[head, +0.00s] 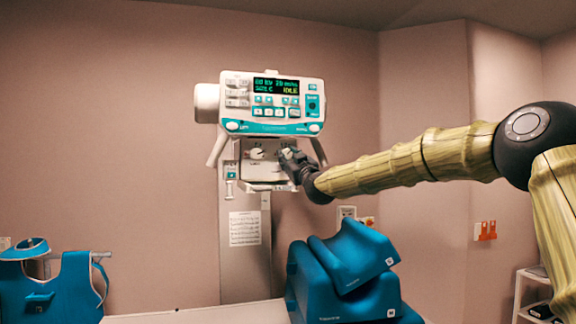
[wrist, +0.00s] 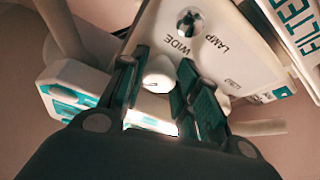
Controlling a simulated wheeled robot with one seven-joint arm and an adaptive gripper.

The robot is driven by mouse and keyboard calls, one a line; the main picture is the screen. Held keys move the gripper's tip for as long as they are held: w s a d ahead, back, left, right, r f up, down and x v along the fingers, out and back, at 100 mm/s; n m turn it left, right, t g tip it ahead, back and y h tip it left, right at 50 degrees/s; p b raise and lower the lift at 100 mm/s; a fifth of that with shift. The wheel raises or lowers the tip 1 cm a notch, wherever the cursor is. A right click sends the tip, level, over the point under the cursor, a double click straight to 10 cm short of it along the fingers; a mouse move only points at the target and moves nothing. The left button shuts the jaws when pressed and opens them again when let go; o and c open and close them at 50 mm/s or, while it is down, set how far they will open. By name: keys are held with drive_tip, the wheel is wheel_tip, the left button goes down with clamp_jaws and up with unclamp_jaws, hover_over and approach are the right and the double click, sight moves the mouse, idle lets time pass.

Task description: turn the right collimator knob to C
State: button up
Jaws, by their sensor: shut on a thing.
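The collimator box (head: 262,172) hangs below the control console on the wall column. Its left knob (head: 257,153) shows in the head view. My gripper (head: 288,157) is at the right side of the box face and hides the right knob there. In the wrist view my gripper (wrist: 158,88) has its two fingers on either side of the white right knob (wrist: 158,72), shut on it. I cannot read the knob's pointer or the letters around it. Another knob (wrist: 190,22), silvery, sits on the box face near the words LAMP and WIDE.
The console (head: 272,103) above has a lit display with IDLE in yellow and a line that seems to read SIZE C. Blue padded blocks (head: 345,275) stand below my arm. A blue apron (head: 60,285) hangs at lower left. A white shelf (head: 535,290) is at lower right.

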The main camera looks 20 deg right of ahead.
drive_tip(key=shift+d+n+g+y+b, duration=0.1)
drive_tip(key=shift+n+g+y+b, duration=0.4)
drive_tip(key=shift+n, duration=1.1)
drive_tip(key=shift+y, duration=0.4)
drive_tip(key=o, duration=1)
drive_tip(key=v, duration=1.2)
drive_tip(key=shift+f, duration=0.1)
